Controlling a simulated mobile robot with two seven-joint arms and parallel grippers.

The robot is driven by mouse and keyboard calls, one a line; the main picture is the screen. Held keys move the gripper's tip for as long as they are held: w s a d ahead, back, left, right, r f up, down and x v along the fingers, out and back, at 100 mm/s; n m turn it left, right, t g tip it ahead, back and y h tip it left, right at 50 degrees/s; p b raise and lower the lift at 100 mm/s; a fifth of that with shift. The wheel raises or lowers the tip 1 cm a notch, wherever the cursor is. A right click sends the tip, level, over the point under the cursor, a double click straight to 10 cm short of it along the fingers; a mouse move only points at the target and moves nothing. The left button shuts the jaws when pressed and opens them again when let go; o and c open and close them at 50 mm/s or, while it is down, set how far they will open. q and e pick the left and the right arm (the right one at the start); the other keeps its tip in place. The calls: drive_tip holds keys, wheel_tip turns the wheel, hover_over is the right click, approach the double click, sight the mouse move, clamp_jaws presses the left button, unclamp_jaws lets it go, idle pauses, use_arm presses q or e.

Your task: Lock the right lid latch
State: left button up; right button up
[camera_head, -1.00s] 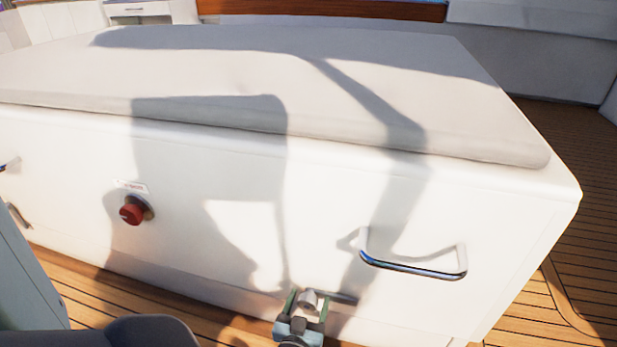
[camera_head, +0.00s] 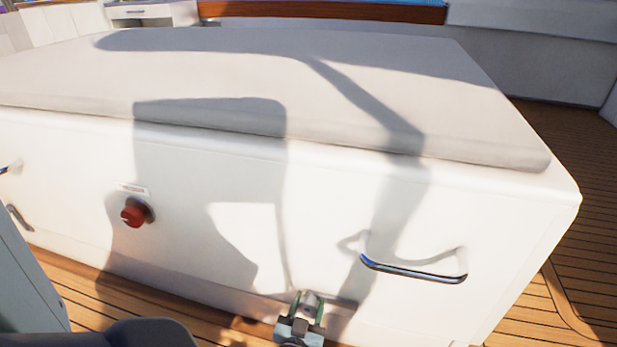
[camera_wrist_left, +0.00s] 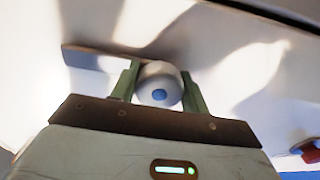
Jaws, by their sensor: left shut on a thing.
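The right lid latch (camera_head: 343,302) is on the lower front of the white hatch box, below and left of a chrome handle. Its bar points right, close to the box face. My left gripper (camera_head: 309,301) is at the bottom centre, with its green fingers shut on the latch's round knob. In the left wrist view the grey knob (camera_wrist_left: 159,85) with a blue centre sits between the two fingers, and the flat latch bar (camera_wrist_left: 92,59) extends to the left. The finger contact is partly hidden. My right gripper is not in view.
The chrome handle (camera_head: 413,270) sticks out from the box at right. A red knob (camera_head: 134,213) is on the front at left. Another latch (camera_head: 19,218) is at the far left. A cushioned lid (camera_head: 270,80) covers the top. Wooden deck (camera_head: 555,170) lies to the right.

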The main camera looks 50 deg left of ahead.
use_arm(q)
drive_tip(key=m+p, duration=0.2)
drive_tip(key=p, duration=0.1)
drive_tip(key=shift+r+m, duration=0.2)
drive_tip(key=shift+m, duration=0.2)
drive_tip(key=shift+m+p, duration=0.65)
drive_tip(key=shift+m, duration=0.25)
drive_tip(key=m+p, duration=0.1)
drive_tip(key=m, duration=0.1)
drive_tip(key=shift+m, duration=0.4)
drive_tip(key=m+p, duration=0.1)
drive_tip(key=m, duration=0.3)
drive_tip(key=shift+f, duration=0.1)
drive_tip(key=m, duration=0.5)
drive_tip(key=shift+m, duration=0.4)
drive_tip(key=o, duration=1)
drive_tip(key=shift+a, duration=0.1)
